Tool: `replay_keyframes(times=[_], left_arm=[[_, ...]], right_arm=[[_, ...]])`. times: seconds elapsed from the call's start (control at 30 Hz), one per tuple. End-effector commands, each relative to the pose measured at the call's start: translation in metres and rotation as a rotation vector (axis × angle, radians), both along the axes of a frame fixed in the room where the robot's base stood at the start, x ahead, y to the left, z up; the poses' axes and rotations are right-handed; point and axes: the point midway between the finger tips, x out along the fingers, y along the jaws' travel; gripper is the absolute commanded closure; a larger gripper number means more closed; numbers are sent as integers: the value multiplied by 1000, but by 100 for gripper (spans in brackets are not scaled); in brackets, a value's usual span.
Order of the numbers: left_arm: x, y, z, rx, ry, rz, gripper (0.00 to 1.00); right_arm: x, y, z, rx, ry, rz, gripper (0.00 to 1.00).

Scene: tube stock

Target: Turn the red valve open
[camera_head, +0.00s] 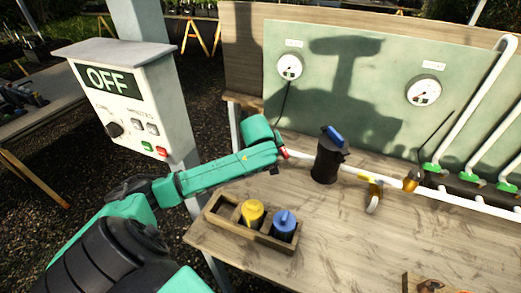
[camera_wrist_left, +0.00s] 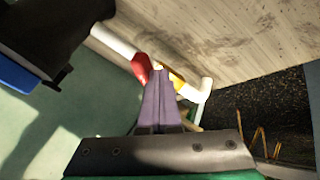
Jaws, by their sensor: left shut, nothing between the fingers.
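The red valve part (camera_head: 284,154) sits on the white pipe at the back of the bench, just right of my left wrist in the head view. It also shows in the left wrist view as a red piece (camera_wrist_left: 141,68) on the pipe. My left gripper (camera_wrist_left: 158,74) is shut and empty, its fingertips right beside the red piece. I cannot tell whether they touch it. A yellow part (camera_wrist_left: 177,80) shows partly behind the fingers. In the head view my left wrist hides the fingers and the pipe's left end. My right gripper is in neither view.
A black canister with a blue top (camera_head: 326,160) stands close right of my left wrist. A wooden tray (camera_head: 223,221) holds a yellow-topped and a blue-topped container in front. A control box (camera_head: 125,95) reading OFF stands left. Gauges (camera_head: 290,67) hang on the green panel. The bench's middle front is clear.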

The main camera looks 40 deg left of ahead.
Motion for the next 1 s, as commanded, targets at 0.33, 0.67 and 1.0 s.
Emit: replay_keyframes(times=[0.33,0.67,1.0], left_arm=[[21,-24,2,-6,3,322,100],[41,-33,-1,-3,4,596,100],[53,-34,-1,1,3,650,100]], right_arm=[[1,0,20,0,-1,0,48],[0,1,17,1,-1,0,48],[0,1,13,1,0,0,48]])
